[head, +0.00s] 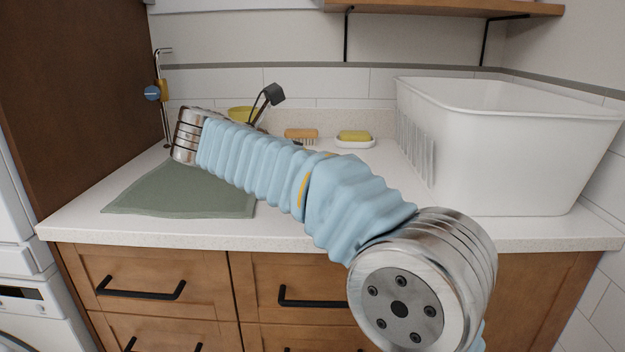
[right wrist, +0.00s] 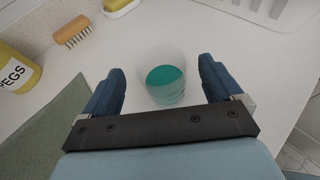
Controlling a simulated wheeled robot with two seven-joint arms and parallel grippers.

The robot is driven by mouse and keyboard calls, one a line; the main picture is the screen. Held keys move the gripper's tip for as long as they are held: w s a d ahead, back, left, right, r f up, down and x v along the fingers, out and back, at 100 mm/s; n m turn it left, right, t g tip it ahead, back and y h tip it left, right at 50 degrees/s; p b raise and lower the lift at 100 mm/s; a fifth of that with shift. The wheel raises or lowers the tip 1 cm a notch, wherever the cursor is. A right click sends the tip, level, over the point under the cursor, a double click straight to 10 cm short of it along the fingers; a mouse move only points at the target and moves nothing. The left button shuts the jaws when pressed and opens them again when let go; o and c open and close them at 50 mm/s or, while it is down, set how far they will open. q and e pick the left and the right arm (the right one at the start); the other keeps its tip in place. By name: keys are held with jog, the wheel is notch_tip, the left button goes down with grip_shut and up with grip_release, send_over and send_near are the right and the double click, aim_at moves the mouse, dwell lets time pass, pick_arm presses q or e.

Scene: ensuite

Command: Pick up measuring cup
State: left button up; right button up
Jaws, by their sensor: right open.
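The measuring cup (right wrist: 166,82) is a clear cup with teal contents or a teal base, standing on the white counter in the right wrist view. My right gripper (right wrist: 163,88) is open, with its two blue fingers on either side of the cup in the picture. A gap shows between each finger and the cup, so nothing is held. In the head view my right arm crosses the counter and hides the cup. My left gripper is not in view.
A green mat (head: 180,194) lies on the left of the counter (head: 330,234). A yellow peg container (right wrist: 14,68), a wooden brush (head: 301,135) and yellow soap (head: 354,136) on a dish stand farther back. A white basket (head: 505,165) fills the right side. A shelf (head: 440,7) hangs above.

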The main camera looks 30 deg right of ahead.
jog(key=x, duration=0.3)
jog(key=shift+d+f, duration=0.1)
jog(key=shift+f, duration=0.05)
jog(key=c, duration=1.1)
jog(key=shift+r, duration=0.2)
